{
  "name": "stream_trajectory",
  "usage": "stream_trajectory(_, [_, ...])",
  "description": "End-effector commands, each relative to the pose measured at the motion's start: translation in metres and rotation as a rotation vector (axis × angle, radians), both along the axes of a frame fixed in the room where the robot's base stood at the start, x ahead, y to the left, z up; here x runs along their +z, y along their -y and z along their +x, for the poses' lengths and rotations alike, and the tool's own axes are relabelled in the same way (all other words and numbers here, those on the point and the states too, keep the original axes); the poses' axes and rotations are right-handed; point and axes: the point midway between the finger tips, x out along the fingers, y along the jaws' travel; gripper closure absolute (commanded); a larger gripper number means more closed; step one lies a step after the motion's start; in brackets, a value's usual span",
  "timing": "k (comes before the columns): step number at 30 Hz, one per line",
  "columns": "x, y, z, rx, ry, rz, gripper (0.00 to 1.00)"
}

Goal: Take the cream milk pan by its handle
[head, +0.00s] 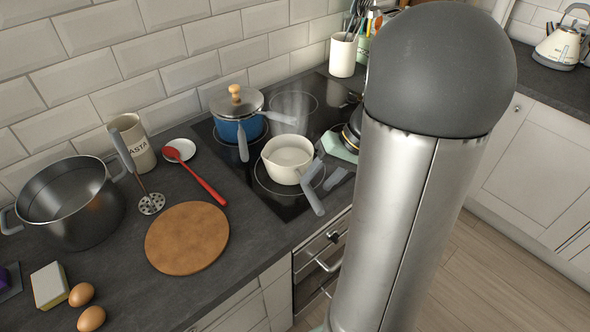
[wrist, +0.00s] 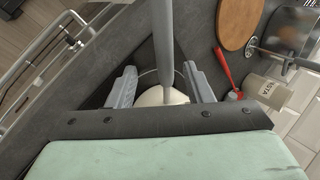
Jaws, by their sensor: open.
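The cream milk pan (head: 287,153) sits upright on the front of the black hob, its grey handle (head: 314,199) pointing toward the front edge. My gripper (head: 323,175) is open, just right of the pan by the handle. In the wrist view, its two grey fingers (wrist: 160,72) are spread on either side of the long handle (wrist: 162,30), with a gap showing on both sides. The pan body (wrist: 153,98) is mostly hidden there behind the gripper's front edge.
A lidded blue pot (head: 238,130) stands just behind the pan at left. A wooden board (head: 187,237), red spoon (head: 205,185), masher (head: 150,203) and large steel pot (head: 72,215) lie to the left. A dark pan (head: 352,130) is partly hidden behind my arm.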

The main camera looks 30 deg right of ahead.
Motion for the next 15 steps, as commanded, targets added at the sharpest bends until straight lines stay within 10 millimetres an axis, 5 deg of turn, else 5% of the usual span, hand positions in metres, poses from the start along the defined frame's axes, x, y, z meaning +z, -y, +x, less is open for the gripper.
stream_trajectory(6, [-0.023,-0.023,0.006,0.002,-0.004,0.003,0.54])
stream_trajectory(15, [-0.036,-0.030,0.008,0.001,0.000,0.000,0.54])
